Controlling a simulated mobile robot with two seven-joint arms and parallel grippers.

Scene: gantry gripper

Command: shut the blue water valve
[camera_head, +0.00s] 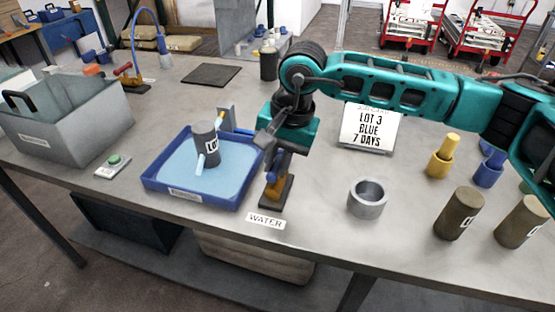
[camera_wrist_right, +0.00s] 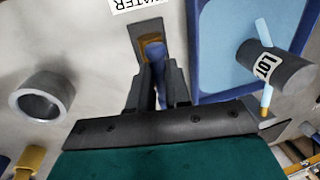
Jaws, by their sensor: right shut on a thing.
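The blue water valve stands on the bench behind the "WATER" label (camera_head: 266,220), with a brass body (camera_head: 273,188) on a dark base. Its blue handle (camera_wrist_right: 155,50) shows between my fingers in the right wrist view. My right gripper (camera_head: 276,164) reaches down over the valve from above and is shut on the blue handle. In the right wrist view the fingers (camera_wrist_right: 160,82) sit on both sides of the handle. The gripper partly hides the handle in the head view. My left gripper is not in view.
A blue tray (camera_head: 185,194) with light blue liquid and a dark "LOT" cylinder (camera_head: 206,143) is left of the valve. A metal ring (camera_head: 367,198) is at right. A sign (camera_head: 369,128) stands behind. A red-handled valve (camera_head: 130,80) with a blue hose is far left.

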